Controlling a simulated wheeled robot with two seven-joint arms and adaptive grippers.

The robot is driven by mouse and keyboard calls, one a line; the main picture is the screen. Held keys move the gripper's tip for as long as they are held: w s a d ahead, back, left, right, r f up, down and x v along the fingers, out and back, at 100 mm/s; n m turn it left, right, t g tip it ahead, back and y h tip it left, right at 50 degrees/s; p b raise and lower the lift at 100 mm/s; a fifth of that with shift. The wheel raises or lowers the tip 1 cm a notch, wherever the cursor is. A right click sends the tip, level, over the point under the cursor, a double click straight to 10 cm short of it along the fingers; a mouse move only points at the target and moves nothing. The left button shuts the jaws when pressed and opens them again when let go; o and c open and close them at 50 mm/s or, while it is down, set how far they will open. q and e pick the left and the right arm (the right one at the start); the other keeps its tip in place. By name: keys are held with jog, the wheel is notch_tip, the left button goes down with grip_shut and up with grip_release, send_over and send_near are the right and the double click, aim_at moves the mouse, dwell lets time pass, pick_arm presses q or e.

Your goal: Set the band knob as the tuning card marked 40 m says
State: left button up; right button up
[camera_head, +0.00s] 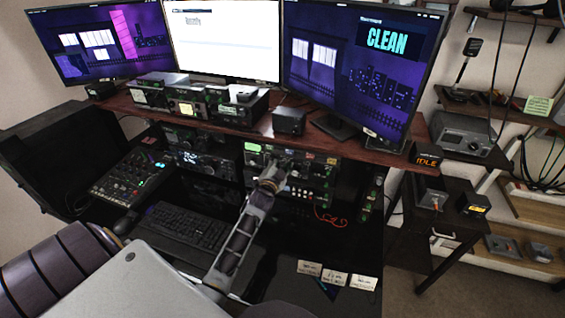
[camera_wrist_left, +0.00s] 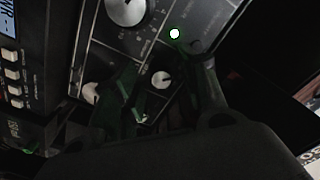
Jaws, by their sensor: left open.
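My left gripper (camera_head: 270,180) reaches to the radio stack (camera_head: 317,172) under the desk shelf. In the left wrist view my left gripper (camera_wrist_left: 166,98) is open, with a small pale knob (camera_wrist_left: 161,79) between and beyond its fingers; contact cannot be told. A large pale knob (camera_wrist_left: 125,12) is above it, and another small knob (camera_wrist_left: 90,93) lies left, partly hidden by a finger. Which knob is the band knob cannot be read. Three pale cards, left (camera_head: 309,269), middle (camera_head: 334,279) and right (camera_head: 363,283), lie at the desk front; their print is too small to read. My right gripper is not in view.
A keyboard (camera_head: 180,226) and a mixer panel (camera_head: 130,177) lie left of my arm. The shelf edge (camera_head: 340,150) overhangs the radios. A red cable (camera_head: 328,217) hangs right of the gripper. A side table (camera_head: 440,212) with small boxes stands right.

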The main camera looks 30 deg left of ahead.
pick_arm(q)
jog(key=v, duration=1.2)
dwell(0.7)
jog(key=shift+s+f, duration=0.1)
dwell(0.7)
